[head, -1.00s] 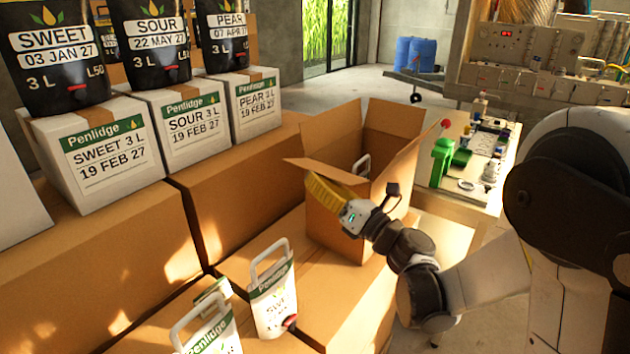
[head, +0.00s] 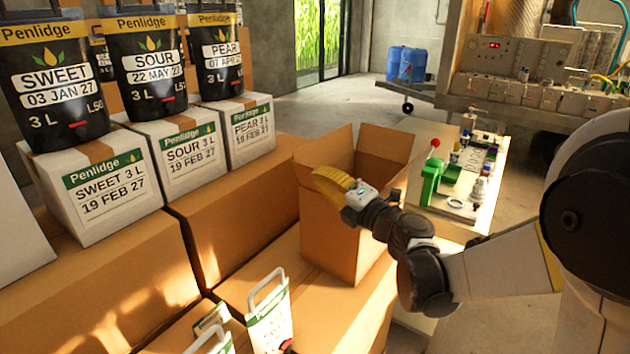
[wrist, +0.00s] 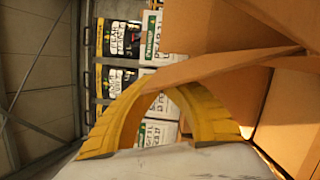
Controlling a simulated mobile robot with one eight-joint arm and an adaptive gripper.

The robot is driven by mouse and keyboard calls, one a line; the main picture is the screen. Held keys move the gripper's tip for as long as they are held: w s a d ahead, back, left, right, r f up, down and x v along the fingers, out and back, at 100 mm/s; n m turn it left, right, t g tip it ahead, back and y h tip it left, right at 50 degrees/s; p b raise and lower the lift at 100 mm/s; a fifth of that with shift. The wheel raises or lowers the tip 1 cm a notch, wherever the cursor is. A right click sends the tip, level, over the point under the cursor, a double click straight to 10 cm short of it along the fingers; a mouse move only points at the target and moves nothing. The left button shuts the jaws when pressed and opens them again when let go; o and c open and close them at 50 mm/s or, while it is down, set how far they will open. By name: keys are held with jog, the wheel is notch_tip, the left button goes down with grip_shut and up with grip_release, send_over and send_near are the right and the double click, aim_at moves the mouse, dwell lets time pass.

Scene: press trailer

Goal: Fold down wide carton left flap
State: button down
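The wide carton (head: 328,232) stands on larger brown boxes in the head view, with its back and right flaps upright. My gripper (head: 326,178), with yellow fingers, is at the carton's near left top edge, over the opening. In the wrist view the two fingers (wrist: 163,88) arch together and look shut. A brown cardboard flap (wrist: 225,62) crosses at their tips and seems to touch them. I cannot tell for sure that it is the left flap. In the head view the left flap is not clearly visible behind my gripper. The carton's inside is mostly hidden.
White Penlidge pouches with handles (head: 268,315) stand close in front of the carton. White boxes (head: 187,160) topped with black pouches (head: 145,65) line the left. A bench with a green press (head: 432,180) is at the right. Open floor lies behind.

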jog(key=m, duration=0.1)
jog(key=w+d+r+m+p, duration=0.1)
jog(key=shift+w+d+r+m, duration=0.1)
jog(key=shift+w+d+m, duration=0.1)
jog(key=shift+w+m, duration=0.15)
jog(key=shift+w+d+r+m+g+h, duration=0.1)
jog(key=shift+w+d+m+g+h, duration=0.35)
jog(key=shift+m, duration=0.5)
jog(key=shift+w+d+p, duration=0.3)
jog(key=shift+w+d, duration=0.05)
jog(key=shift+w, duration=0.15)
